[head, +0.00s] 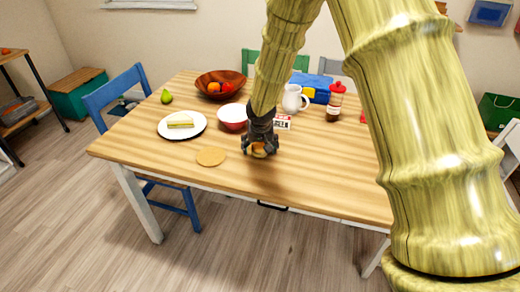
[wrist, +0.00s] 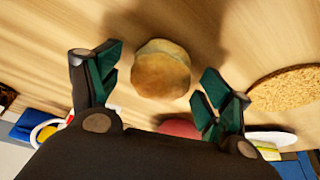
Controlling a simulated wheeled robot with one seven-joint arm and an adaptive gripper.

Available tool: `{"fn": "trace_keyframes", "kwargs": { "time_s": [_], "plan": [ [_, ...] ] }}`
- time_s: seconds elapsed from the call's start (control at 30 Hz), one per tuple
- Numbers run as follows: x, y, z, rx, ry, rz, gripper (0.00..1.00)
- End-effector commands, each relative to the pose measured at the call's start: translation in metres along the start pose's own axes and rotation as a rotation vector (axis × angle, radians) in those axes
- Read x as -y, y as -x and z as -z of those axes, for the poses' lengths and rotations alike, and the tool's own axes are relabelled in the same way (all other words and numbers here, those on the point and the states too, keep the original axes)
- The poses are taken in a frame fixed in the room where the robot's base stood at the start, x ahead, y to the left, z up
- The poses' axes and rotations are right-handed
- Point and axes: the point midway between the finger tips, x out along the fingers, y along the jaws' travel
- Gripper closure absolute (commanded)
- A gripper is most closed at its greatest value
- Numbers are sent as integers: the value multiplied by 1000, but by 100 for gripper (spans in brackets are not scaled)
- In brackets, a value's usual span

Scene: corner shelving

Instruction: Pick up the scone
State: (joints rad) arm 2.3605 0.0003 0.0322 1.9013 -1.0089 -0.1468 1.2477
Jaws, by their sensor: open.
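The scone (wrist: 161,72) is round and golden brown. In the wrist view it lies on the wooden table between the two open fingers of my gripper (wrist: 155,92), a little beyond their tips. In the head view my gripper (head: 260,150) is low over the table, and the scone (head: 259,153) shows partly between and below its dark fingers. My gripper is open and holds nothing. The fingers hide part of the scone in the head view. I cannot tell the exact gap between fingers and scone.
A round cork mat (head: 211,156) lies just left of my gripper on the table (head: 310,180). A red-white bowl (head: 232,117), a plate (head: 163,128) with a sandwich, a white jug (head: 293,99) and a sauce bottle (head: 335,101) stand farther back. The table front is clear.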

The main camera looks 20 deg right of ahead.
Motion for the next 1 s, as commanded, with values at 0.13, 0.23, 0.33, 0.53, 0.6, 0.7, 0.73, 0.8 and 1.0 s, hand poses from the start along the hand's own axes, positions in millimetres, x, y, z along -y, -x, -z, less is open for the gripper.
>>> {"fn": "trace_keyframes", "kwargs": {
  "time_s": [0.13, 0.23, 0.33, 0.53, 0.6, 0.7, 0.73, 0.8, 1.0],
  "plan": [
    [0, -3, 0, 0, -1, 0, 21],
    [0, -2, 0, 0, -1, 0, 21],
    [0, -2, 0, 0, -1, 0, 30],
    [0, -2, 0, 0, -1, 0, 67],
    [0, -2, 0, 0, -1, 0, 69],
    [0, -2, 0, 0, -1, 0, 69],
    [0, -2, 0, 0, -1, 0, 69],
    [0, -2, 0, 0, -1, 0, 69],
    [0, 6, 4, -1, -3, -1, 69]
  ]
}}
